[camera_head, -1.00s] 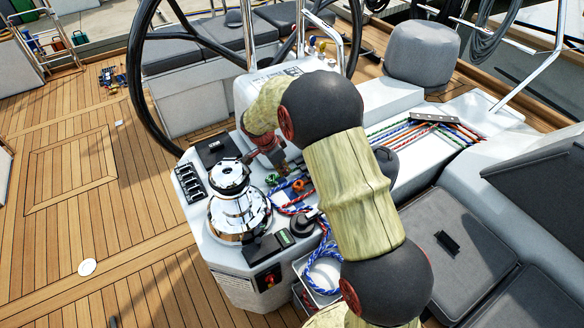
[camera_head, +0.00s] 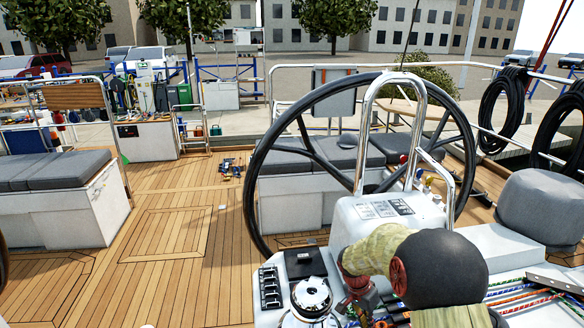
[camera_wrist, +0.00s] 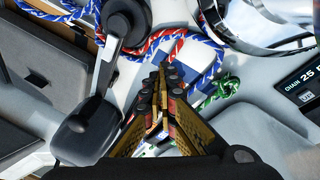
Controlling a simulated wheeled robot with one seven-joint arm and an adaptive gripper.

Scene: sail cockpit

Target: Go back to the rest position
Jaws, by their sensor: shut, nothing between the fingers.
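My gripper (camera_wrist: 163,78) shows in the wrist view with its black and gold fingers shut and nothing between them. It hangs above the pale console among coiled ropes. In the head view my arm shows at the lower right, bent over the console, with my gripper (camera_head: 360,303) pointing down at the bottom edge. Its tips are hard to make out there.
A chrome winch (camera_head: 311,297) stands left of my gripper. The steering wheel (camera_head: 262,165) rises behind. Open teak deck (camera_head: 165,225) lies left.

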